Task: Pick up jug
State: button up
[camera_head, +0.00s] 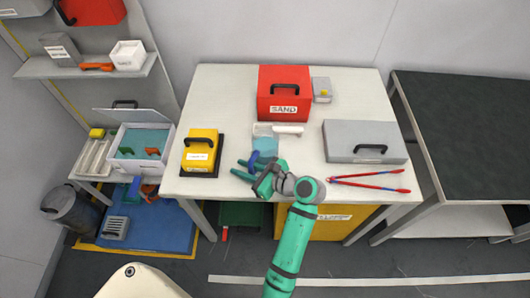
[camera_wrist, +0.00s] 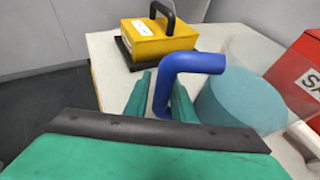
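The jug (camera_head: 265,145) is a clear vessel with teal contents, standing near the table's front middle. Its blue handle (camera_head: 254,158) faces my gripper. In the wrist view the jug's clear body (camera_wrist: 238,100) is at the right and its bent blue handle (camera_wrist: 190,63) rises in the middle. My gripper (camera_head: 238,168) is low at the table's front edge, with its two green fingers apart. In the wrist view the fingers of my gripper (camera_wrist: 160,92) lie on either side of the handle's upright part. Firm contact is not visible.
A yellow case (camera_head: 201,150) stands left of the jug, and a red SAND box (camera_head: 284,88) behind it. A white object (camera_head: 289,130) lies close on the jug's right. A grey case (camera_head: 363,140) and red-blue long-handled tool (camera_head: 370,181) are farther right.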

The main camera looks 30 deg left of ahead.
grip_shut()
dwell(1.3)
